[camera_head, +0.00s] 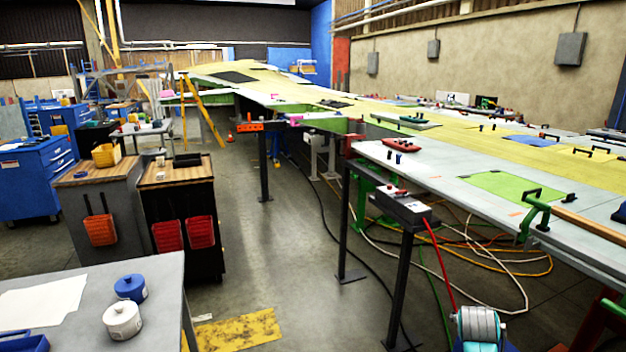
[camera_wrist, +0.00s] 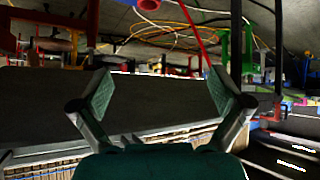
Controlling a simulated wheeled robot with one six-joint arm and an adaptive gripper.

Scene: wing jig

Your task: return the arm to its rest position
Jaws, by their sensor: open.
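My gripper (camera_wrist: 160,95) shows in the wrist view with its two green-padded fingers spread wide apart. It is open, and nothing is held between the fingers. Behind the fingers is a broad dark grey surface (camera_wrist: 150,115); I cannot tell how far off it is. In the head view a grey and teal rounded part, which looks like part of my arm, shows at the lower right edge, below the wing jig. The gripper itself cannot be made out in the head view.
The long wing panel (camera_head: 480,150) on its stands fills the right side. Cables (camera_head: 470,240) lie on the floor beneath it. The aisle between is mostly clear.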

